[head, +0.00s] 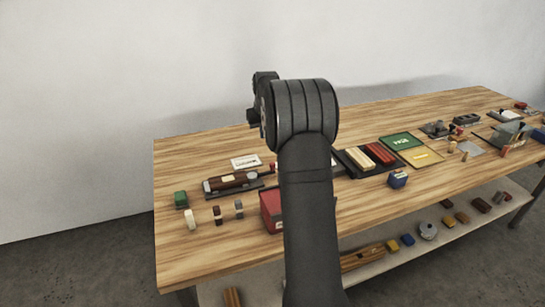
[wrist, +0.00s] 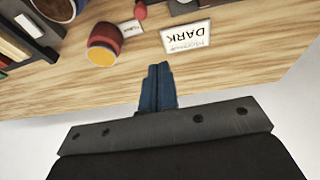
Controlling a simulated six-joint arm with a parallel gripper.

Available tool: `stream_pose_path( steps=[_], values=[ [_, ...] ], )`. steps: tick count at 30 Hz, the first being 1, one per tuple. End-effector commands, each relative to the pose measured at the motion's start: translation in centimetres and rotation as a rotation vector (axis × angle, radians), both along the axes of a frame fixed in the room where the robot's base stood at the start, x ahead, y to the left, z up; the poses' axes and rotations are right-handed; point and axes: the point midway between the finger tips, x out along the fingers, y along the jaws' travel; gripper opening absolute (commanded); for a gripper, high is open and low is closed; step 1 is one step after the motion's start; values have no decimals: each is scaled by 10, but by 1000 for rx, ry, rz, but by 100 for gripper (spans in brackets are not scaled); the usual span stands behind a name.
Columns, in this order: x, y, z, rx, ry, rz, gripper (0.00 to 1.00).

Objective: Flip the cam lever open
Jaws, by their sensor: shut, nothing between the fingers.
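I cannot pick out the cam lever with certainty in either view. In the wrist view a small red knob (wrist: 140,11) shows at the top edge, and whether it belongs to a lever cannot be told. My gripper (wrist: 157,70) has its two blue fingers together, shut and empty, over the wooden table top. The fingertips point toward a white card (wrist: 186,38) reading DARK, which appears upside down. In the head view my arm hides the gripper and the middle of the table. A dark fixture (head: 215,186) with a brown cylinder lies at the left of the table.
In the head view a red box (head: 270,212) stands beside my arm, and a black tray (head: 347,161) holds cream and red bars.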

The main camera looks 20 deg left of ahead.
Motion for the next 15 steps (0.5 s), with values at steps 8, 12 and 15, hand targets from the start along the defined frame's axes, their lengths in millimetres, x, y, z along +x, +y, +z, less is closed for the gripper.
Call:
stream_pose_path(
  steps=[8,12,15],
  values=[
    [40,-4,-32,40,32,18,0],
    [45,-4,-36,46,35,22,0],
    [45,-4,-36,47,35,22,0]
  ],
)
